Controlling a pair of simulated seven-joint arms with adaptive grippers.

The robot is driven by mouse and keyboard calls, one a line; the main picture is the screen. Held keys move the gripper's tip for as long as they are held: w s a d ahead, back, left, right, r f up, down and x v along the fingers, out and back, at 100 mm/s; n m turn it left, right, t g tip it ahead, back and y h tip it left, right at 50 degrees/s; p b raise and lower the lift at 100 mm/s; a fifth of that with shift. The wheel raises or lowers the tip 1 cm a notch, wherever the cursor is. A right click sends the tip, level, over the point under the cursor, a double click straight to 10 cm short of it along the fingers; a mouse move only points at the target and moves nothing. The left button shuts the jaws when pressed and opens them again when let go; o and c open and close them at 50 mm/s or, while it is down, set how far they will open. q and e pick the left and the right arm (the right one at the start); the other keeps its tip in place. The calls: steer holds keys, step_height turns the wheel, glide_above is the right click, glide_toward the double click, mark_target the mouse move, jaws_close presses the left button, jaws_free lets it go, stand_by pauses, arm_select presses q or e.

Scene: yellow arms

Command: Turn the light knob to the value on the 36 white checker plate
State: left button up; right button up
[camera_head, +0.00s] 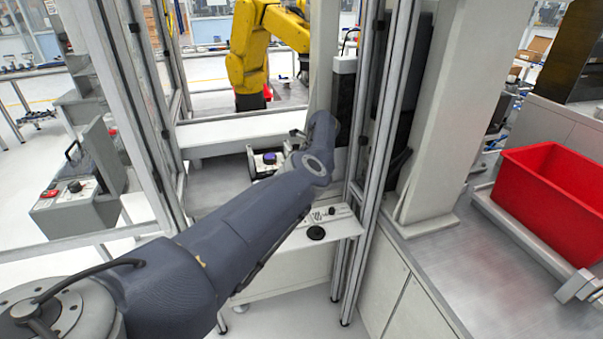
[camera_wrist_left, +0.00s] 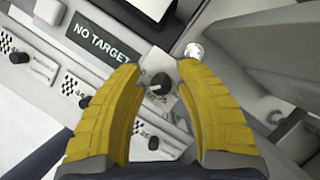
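In the left wrist view, my left gripper (camera_wrist_left: 158,66) is open, with its two yellow fingers apart. A dark round knob (camera_wrist_left: 160,82) with a pale pointer mark shows in the gap between the fingertips. I cannot tell whether the fingers touch it. White plates with black-and-white checker marks (camera_wrist_left: 68,84) line the panel to the left, with dark knobs (camera_wrist_left: 84,102) beside them. Their numbers are too small to read, so I cannot pick out the 36 plate. In the head view, my left arm reaches over the panel area and its fingers are not clearly visible. My right gripper is not in view.
A dark "NO TARGET" display (camera_wrist_left: 101,37) and a shiny round silver part (camera_wrist_left: 194,50) are close to the fingers. In the head view, metal frame posts (camera_head: 378,120) stand right of my arm. A red bin (camera_head: 548,195) sits farther right. A yellow robot arm (camera_head: 250,45) stands behind.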

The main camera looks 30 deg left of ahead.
arm_select(q)
steer(key=shift+o, duration=0.7)
steer(key=shift+d+f, duration=0.1)
steer(key=shift+d, duration=0.05)
steer(key=shift+w+d+r, duration=0.1)
steer(key=shift+d+r, duration=0.15)
steer(key=shift+r, duration=0.2)
steer(key=v, duration=1.1)
steer(key=shift+a+r, duration=0.1)
